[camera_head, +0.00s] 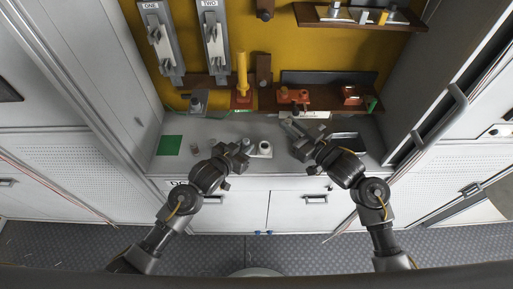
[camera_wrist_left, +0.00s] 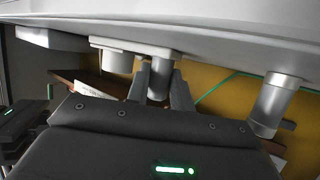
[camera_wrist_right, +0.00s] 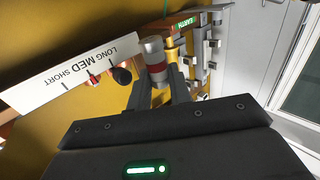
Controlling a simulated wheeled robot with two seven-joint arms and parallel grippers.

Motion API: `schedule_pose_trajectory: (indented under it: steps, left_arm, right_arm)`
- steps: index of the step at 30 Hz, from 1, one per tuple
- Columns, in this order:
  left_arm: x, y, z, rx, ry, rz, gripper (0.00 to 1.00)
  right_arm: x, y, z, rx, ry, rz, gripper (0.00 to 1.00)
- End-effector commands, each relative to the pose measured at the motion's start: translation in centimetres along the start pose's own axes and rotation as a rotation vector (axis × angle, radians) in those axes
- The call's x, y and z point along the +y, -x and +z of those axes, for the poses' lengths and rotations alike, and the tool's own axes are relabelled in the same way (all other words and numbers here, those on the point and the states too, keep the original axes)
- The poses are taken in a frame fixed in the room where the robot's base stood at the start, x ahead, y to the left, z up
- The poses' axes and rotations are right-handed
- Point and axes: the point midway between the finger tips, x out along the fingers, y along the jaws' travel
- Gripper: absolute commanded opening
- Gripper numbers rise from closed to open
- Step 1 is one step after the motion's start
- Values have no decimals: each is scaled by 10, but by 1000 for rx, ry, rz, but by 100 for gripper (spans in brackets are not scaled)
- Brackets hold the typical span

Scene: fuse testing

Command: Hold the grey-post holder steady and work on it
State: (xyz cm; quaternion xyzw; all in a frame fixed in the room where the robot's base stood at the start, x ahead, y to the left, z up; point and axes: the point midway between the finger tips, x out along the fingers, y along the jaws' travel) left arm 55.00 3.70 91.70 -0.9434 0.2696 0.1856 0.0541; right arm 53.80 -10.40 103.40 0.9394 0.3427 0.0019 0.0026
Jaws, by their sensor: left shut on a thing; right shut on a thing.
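The grey-post holder (camera_head: 264,151) stands on the grey worktop near its front edge, left of centre, partly hidden by my left gripper. My left gripper (camera_head: 243,148) is shut on a grey post (camera_wrist_left: 160,76) of it; in the left wrist view the fingers (camera_wrist_left: 160,92) close on either side of that post. My right gripper (camera_head: 297,138) is above the worktop to the right of the holder. In the right wrist view its fingers (camera_wrist_right: 159,92) are shut on a grey cylinder with a red band (camera_wrist_right: 153,53). The two grippers are apart.
A green square (camera_head: 170,145) lies on the worktop at left. A brown shelf (camera_head: 325,101) at the back carries orange parts and a yellow upright piece (camera_head: 242,72). A white LONG MED SHORT label (camera_wrist_right: 75,72) shows in the right wrist view. Cabinet walls close both sides.

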Motion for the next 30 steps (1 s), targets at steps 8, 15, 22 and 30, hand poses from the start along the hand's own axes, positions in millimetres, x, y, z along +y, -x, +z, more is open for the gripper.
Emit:
schedule_pose_trajectory:
  steps: [8, 15, 22, 30]
  left_arm:
    - [0, 0, 8, -18, 0, -1, 0]
    - [0, 0, 8, -16, 0, -1, 32]
    - [0, 0, 4, -9, 0, 0, 48]
    - [0, 3, 3, -6, 0, 0, 48]
  right_arm:
    - [5, 5, -4, 1, 1, 0, 0]
    - [5, 5, -4, 1, 0, 0, 0]
    - [5, 5, -4, 0, 0, 0, 0]
    - [5, 5, -3, 0, 0, 0, 0]
